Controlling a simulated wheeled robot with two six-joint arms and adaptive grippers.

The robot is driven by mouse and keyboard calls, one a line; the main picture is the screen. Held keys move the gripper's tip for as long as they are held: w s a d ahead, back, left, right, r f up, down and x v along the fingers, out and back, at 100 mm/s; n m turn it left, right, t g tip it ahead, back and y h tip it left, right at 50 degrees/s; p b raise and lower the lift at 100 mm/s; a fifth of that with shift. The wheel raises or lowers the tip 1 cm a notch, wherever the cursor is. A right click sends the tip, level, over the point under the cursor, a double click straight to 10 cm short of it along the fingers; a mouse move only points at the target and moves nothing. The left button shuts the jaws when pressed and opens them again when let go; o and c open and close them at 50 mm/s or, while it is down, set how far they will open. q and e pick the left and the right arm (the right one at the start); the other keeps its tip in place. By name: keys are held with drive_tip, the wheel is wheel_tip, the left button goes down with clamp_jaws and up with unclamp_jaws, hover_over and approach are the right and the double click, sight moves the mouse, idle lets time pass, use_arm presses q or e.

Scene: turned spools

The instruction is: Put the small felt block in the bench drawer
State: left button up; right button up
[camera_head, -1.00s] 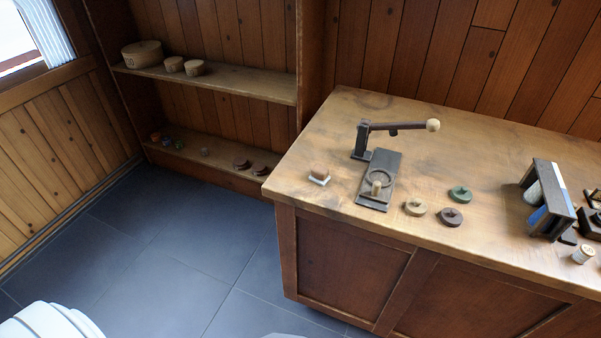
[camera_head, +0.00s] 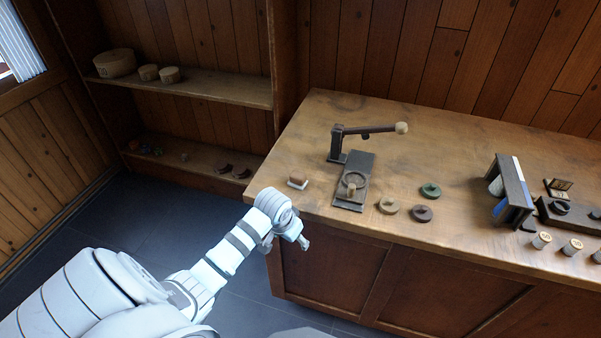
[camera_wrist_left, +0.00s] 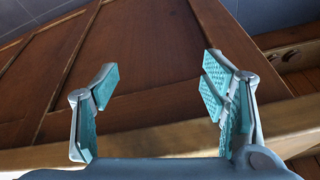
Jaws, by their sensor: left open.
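The small felt block (camera_head: 298,183), with a brown top and a pale base, sits on the bench top near its left front corner. My left gripper (camera_head: 304,243) is in front of the bench, just below and right of that corner. In the left wrist view my left gripper (camera_wrist_left: 160,90) is open, its teal-padded fingers wide apart with nothing between them. Behind the fingers is the bench front (camera_wrist_left: 150,45). The block does not show in that view. I cannot make out a drawer on the brown bench front (camera_head: 335,265). My right gripper is out of view.
A dark press with a lever arm (camera_head: 355,185) stands right of the block. Several flat discs (camera_head: 422,213) lie beside it. A tilted dark rack (camera_head: 510,190) and spools (camera_head: 572,247) are farther right. A shelf unit (camera_head: 215,90) stands left of the bench.

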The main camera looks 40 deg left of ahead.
use_arm(q)
wheel_tip(320, 180, up, 8)
drive_tip(key=w, duration=0.2)
drive_tip(key=n, duration=0.1)
approach(297, 174)
drive_tip(key=shift+t, duration=0.4)
drive_tip(key=x, duration=0.3)
drive_tip(key=b+x, duration=0.1)
drive_tip(key=x, duration=0.3)
drive_tip(key=b+x, duration=0.1)
drive_tip(key=x, duration=0.2)
drive_tip(key=shift+s+f, duration=0.25)
drive_tip(key=shift+f, duration=0.2)
drive_tip(key=shift+r, duration=0.1)
drive_tip(key=c, duration=1.2)
